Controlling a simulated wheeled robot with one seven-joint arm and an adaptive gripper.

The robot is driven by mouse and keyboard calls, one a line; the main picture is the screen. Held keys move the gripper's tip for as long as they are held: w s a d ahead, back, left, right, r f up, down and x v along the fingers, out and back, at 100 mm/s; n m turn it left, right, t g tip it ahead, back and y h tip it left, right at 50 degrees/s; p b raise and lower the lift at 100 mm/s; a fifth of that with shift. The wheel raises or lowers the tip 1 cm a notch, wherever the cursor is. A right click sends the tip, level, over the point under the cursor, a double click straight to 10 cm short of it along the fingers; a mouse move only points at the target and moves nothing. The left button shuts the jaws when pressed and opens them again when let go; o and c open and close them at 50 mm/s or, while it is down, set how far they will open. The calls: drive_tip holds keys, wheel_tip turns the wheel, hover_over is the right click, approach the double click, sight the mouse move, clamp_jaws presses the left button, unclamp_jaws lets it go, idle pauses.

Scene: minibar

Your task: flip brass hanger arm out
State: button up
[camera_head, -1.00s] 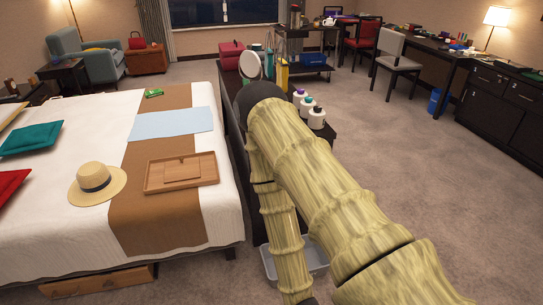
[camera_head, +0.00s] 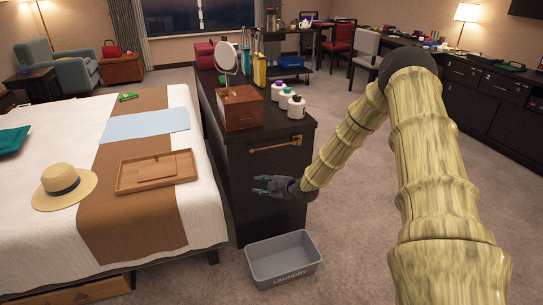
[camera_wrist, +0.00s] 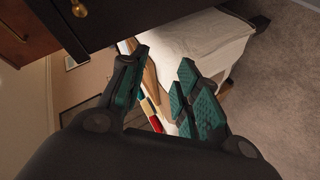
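The brass hanger arm (camera_head: 275,144) is a thin bar lying roughly level against the upper end face of the black cabinet (camera_head: 240,210). My gripper (camera_head: 260,185) is in front of that face, below and slightly left of the bar, apart from it, pointing left. Its teal-padded fingers are spread and empty; the open gripper also shows in the wrist view (camera_wrist: 163,60). A small round brass piece (camera_wrist: 79,8) shows at the top left of the wrist view on a dark panel; I cannot tell which part it is.
A wooden box (camera_head: 240,107), a round mirror (camera_head: 226,56) and several bottles (camera_head: 296,107) stand on the cabinet. A grey laundry bin (camera_head: 284,260) sits on the floor below my gripper. The bed (camera_head: 200,215) is close on the left. Carpet is free at right.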

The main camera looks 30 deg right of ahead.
sight(274, 146)
drive_tip(key=w+d+r+n+t+b, duration=0.1)
drive_tip(key=w+d+r+n+t, duration=0.15)
drive_tip(key=d, duration=0.55)
drive_tip(key=w+d+r+n+t+b, duration=0.1)
drive_tip(key=w+d+r+n+b, duration=0.1)
drive_tip(key=d+r, duration=0.35)
drive_tip(key=w+f+b, duration=0.1)
drive_tip(key=w+f, duration=0.2)
drive_tip(key=w, duration=0.6)
drive_tip(key=shift+w+f+h, duration=0.25)
drive_tip(key=shift+w+h, duration=0.15)
drive_tip(key=shift+g, duration=0.25)
clamp_jaws()
